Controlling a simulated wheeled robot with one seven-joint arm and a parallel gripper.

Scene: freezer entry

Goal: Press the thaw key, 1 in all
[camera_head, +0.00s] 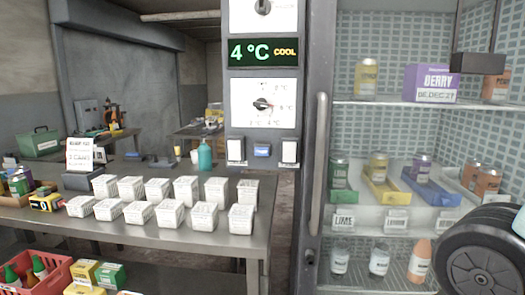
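A grey control column (264,190) stands between the table and the glass-fronted freezer. Its green display (263,52) reads 4 °C COOL. Below it is a white dial plate (263,102) with a dark knob. Under the dial sit three keys in a row: a white left key (236,150), a blue middle key (262,150) and a white right key (289,151). Their labels are too small to read, so I cannot tell which is the thaw key. Part of my arm shows at the lower right. My gripper is not in view.
A steel table (140,232) at left carries rows of white tubs and a teal bottle (205,156). A red crate (40,272) sits below.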

